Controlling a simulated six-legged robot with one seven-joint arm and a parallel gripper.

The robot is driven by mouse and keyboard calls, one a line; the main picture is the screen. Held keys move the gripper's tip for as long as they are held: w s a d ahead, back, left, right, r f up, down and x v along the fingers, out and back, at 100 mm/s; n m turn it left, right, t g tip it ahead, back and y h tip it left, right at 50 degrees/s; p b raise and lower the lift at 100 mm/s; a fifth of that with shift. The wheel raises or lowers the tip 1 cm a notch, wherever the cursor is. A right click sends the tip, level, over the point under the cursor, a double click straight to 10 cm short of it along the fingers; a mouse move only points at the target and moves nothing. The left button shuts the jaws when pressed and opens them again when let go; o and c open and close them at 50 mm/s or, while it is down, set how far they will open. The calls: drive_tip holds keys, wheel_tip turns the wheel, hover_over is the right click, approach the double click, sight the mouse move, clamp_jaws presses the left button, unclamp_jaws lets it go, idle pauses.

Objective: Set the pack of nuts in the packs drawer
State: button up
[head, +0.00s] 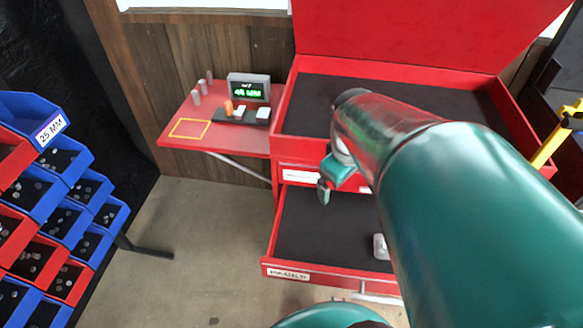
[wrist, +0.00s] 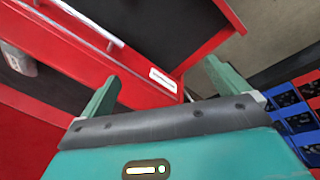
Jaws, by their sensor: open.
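The packs drawer (head: 325,235) is pulled out at the bottom of the red chest, with a "PACKS" label on its front and a dark liner. A small pale pack (head: 381,247) lies in it towards the right, beside my arm; its contents are too small to make out. My gripper (head: 328,183) is above the drawer's back part, open, with nothing seen between its fingers. In the wrist view, my gripper (wrist: 162,88) points past a red drawer front. A greyish pack-like object (wrist: 20,62) shows at the left edge there; I cannot tell if it is the same one.
The chest's top tray (head: 320,105) is open, partly hidden by my arm. A red side shelf (head: 180,145) holds a scale display (head: 249,88), small items and a yellow outlined square. Blue and red bins (head: 60,215) stand at left. The floor (head: 190,230) between is clear.

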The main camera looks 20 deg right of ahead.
drive_tip(key=s+a+r+m+t, duration=0.1)
drive_tip(key=s+a+r+m, duration=0.1)
drive_tip(key=a, duration=0.4)
drive_tip(key=s+a+r+m+t+y, duration=0.1)
drive_tip(key=s+a+r+m+t, duration=0.1)
drive_tip(key=a+r, duration=0.3)
drive_tip(key=shift+s+a+t+y, duration=0.3)
drive_tip(key=shift+s+a, duration=0.15)
